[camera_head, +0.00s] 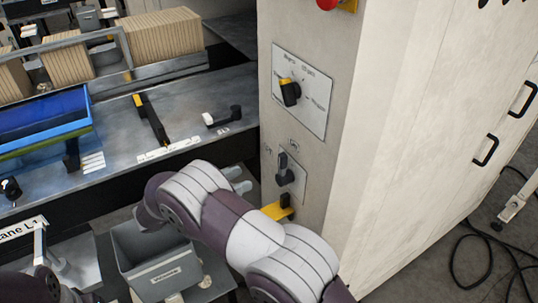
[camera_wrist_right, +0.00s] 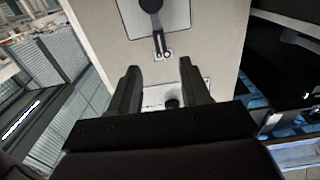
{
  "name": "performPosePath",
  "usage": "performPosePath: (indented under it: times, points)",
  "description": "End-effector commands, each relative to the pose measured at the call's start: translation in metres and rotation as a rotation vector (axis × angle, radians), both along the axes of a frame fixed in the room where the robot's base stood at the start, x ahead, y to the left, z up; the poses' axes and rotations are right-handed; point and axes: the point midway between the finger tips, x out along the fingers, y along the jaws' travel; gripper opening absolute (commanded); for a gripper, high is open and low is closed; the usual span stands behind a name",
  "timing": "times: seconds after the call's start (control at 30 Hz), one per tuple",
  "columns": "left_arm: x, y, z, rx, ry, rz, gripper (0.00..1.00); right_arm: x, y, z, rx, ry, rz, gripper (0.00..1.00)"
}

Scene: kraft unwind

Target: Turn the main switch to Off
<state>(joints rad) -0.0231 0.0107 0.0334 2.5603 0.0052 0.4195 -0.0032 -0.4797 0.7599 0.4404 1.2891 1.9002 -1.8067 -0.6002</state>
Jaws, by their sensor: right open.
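The main switch (camera_head: 284,169) is a dark lever handle on a small plate low on the pale cabinet. Its handle points up toward a small label too blurred to read; a second small label is to its left. My right arm reaches across in front of the cabinet below it, its fingers not clear in the head view. In the right wrist view my right gripper (camera_wrist_right: 163,90) is open and empty, facing the cabinet. The switch (camera_wrist_right: 152,8) shows at that view's top edge, beyond the fingertips and apart from them. My left gripper is not identifiable.
Above the switch is a white plate with a black and yellow selector knob (camera_head: 289,91). A red button (camera_head: 327,4) sits higher. A yellow bracket (camera_head: 278,209) juts out below the switch. A grey bin (camera_head: 160,271) stands lower left; cables (camera_head: 490,262) lie on the floor at right.

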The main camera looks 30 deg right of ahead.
Motion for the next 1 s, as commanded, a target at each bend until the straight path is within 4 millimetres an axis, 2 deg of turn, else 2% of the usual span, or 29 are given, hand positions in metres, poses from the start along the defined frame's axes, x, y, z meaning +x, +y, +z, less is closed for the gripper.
performPosePath:
  times: [0.13, 0.4, 0.5, 0.7, 0.93, 1.0]
  points:
    - [0.000, 0.000, 0.009, 0.000, 0.000, 0.000, 0.43, 0.001, -0.022, 0.005, -0.008, 0.015, -0.006, 0.47]
    - [0.000, 0.000, 0.028, 0.000, -0.001, 0.000, 0.43, 0.006, -0.091, 0.005, -0.007, 0.014, -0.004, 0.47]
    - [0.000, 0.000, 0.032, 0.000, -0.001, 0.000, 0.43, 0.008, -0.109, 0.004, -0.007, 0.013, -0.002, 0.47]
    - [0.000, 0.000, 0.034, 0.000, 0.000, 0.000, 0.43, 0.009, -0.125, 0.002, -0.006, 0.012, 0.000, 0.47]
    - [0.000, 0.000, 0.033, 0.000, 0.000, 0.000, 0.43, 0.010, -0.126, 0.001, -0.006, 0.012, 0.001, 0.47]
    - [0.000, 0.000, 0.033, 0.000, 0.000, 0.000, 0.43, 0.010, -0.125, 0.001, -0.006, 0.012, 0.001, 0.24]
